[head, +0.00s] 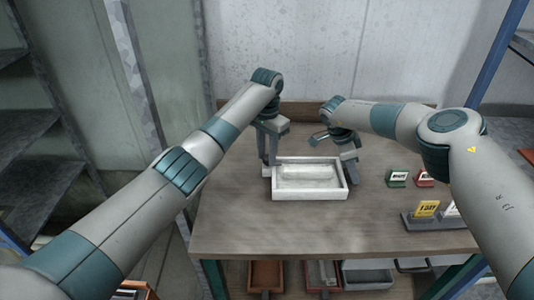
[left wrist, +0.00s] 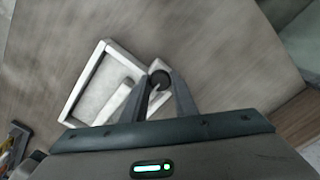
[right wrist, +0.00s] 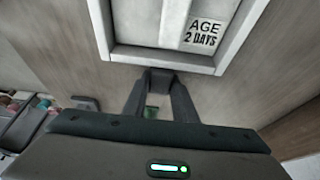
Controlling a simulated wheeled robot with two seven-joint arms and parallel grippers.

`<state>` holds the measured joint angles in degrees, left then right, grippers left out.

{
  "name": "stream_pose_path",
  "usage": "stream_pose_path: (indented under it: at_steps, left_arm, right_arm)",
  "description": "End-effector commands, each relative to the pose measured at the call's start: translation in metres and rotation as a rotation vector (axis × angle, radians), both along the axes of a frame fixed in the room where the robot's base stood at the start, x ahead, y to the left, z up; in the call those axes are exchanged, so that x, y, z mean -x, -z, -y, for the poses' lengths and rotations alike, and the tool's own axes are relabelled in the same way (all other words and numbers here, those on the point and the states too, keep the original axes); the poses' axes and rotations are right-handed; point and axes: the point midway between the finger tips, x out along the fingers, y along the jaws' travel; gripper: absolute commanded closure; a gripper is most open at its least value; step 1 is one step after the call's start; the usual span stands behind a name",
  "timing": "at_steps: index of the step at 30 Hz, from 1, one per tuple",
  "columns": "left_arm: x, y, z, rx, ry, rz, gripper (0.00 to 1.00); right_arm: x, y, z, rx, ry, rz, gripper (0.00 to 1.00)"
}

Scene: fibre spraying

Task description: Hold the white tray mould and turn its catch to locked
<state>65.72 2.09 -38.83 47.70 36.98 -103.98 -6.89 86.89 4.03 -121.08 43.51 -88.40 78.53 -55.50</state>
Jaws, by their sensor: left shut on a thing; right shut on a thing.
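The white tray mould (head: 308,195) lies flat on the table, with a pale slab inside. My left gripper (head: 268,163) is at its left end. In the left wrist view its fingers (left wrist: 160,88) are shut on a dark round knob (left wrist: 160,77) beside the tray wall. My right gripper (head: 350,172) is at the right end. In the right wrist view its fingers (right wrist: 160,78) are shut on a dark grey tab (right wrist: 160,83) at the tray wall. An "AGE 2 DAYS" label (right wrist: 203,33) shows inside the tray. I cannot tell the catch's setting.
Small green (head: 397,179) and red (head: 424,177) label blocks stand on the right of the wooden table (head: 240,235). A grey rack with a yellow card (head: 427,209) is in front of them. Bins (head: 266,275) sit below. The table's front left is clear.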

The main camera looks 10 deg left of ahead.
Motion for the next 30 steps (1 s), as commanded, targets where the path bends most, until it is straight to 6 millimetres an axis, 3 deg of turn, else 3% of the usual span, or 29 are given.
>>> stream_pose_path:
  at_steps: [18,19,21,30]
  left_arm:
    - [0.0008,-0.0003,0.002,0.003,0.067,-0.002,0.97]
    - [0.0007,-0.0003,0.0021,0.003,0.067,-0.002,0.72]
    - [0.0007,-0.0003,0.0021,0.003,0.067,-0.002,0.55]
    - [0.0003,-0.0004,0.001,0.002,0.065,-0.001,0.55]
  right_arm:
    - [-0.0005,-0.0006,0.0009,0.001,0.004,0.002,1.0]
    - [-0.0005,-0.0006,0.0009,0.001,0.004,0.002,1.0]
    - [-0.0005,-0.0006,0.0008,0.001,0.004,0.002,1.0]
    - [-0.0004,-0.0007,0.0008,0.001,0.003,0.001,1.0]
